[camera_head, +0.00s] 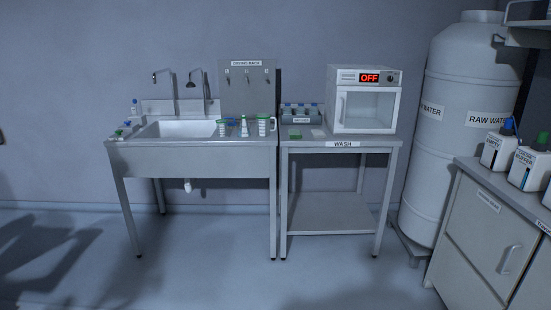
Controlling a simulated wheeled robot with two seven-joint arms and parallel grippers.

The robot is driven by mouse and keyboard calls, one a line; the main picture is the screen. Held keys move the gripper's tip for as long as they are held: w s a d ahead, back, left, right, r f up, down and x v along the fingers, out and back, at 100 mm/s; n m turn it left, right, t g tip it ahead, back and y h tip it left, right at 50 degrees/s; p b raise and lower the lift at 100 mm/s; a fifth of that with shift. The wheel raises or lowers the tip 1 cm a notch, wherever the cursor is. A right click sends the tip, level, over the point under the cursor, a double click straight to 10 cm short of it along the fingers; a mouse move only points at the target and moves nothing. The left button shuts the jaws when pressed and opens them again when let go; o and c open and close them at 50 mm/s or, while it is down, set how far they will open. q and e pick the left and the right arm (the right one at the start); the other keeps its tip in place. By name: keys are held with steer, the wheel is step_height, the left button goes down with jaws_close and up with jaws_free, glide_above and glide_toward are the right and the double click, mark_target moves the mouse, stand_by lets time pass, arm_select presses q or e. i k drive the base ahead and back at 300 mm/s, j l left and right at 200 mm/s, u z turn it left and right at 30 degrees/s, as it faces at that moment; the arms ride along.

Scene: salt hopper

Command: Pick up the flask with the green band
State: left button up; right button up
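A small conical flask (244,128) stands on the right end of the sink counter. It is pale, and too small in the picture for me to make out a band on it for certain. A white vessel with a green top (222,129) stands to its left, and another white vessel with green at the top (263,127) stands to its right. Neither of my grippers is in view.
A steel sink (180,130) holds the left side, beside the WASH table (345,144) with an oven (365,100) reading OFF. A RAW WATER tank (468,150) and a cabinet (480,225) with bottles stand at right. The floor in front is clear.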

mark_target(243, 131)
steer(key=i, duration=3.7)
steer(key=u, duration=0.15)
